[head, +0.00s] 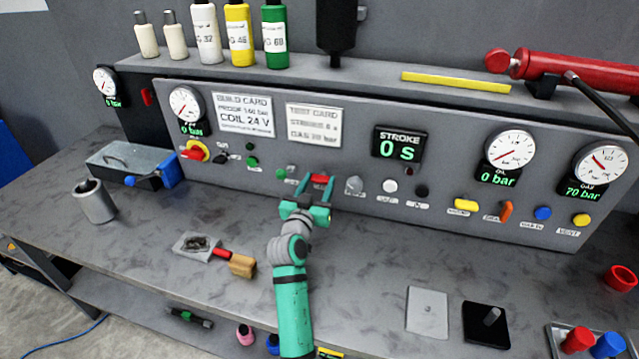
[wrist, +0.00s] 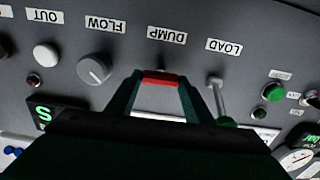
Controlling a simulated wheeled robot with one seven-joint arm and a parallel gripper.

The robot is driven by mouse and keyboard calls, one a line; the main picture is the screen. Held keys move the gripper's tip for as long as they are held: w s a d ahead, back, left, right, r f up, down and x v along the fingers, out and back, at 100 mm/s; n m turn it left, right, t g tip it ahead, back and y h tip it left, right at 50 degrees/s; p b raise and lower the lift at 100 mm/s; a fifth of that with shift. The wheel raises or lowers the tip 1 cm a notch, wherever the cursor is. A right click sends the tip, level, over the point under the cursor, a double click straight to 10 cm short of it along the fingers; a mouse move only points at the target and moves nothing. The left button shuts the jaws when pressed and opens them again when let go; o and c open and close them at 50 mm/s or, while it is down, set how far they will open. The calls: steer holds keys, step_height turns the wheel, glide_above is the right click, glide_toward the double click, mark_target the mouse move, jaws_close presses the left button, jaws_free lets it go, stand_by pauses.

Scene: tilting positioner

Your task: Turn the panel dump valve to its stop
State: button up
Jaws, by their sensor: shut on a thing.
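The dump valve's red handle (head: 319,179) is on the front panel, and it also shows in the wrist view (wrist: 160,77) beside the DUMP label (wrist: 167,35). My gripper (head: 318,184) is at the panel with a finger on each side of the red handle, shut on it. In the wrist view my gripper (wrist: 160,82) has the red handle spanning between its fingertips. The handle lies crosswise there; its valve body and any stop mark are hidden.
The grey FLOW knob (wrist: 94,70) and the LOAD lever (wrist: 217,95) flank the dump valve closely. The bench right of my arm is partly clear.

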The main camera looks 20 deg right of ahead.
steer(key=shift+d, duration=0.15)
steer(key=n, duration=0.8)
steer(key=shift+f+n, duration=0.1)
steer(key=shift+n, duration=0.2)
steer(key=n, duration=0.4)
steer(key=shift+f, duration=0.1)
steer(key=n, duration=0.4)
steer(key=shift+a+n, duration=0.2)
steer(key=shift+n, duration=0.1)
steer(key=shift+f+n, duration=0.1)
steer(key=shift+n, duration=0.2)
steer(key=o, duration=1.1)
steer(key=shift+c, duration=0.2)
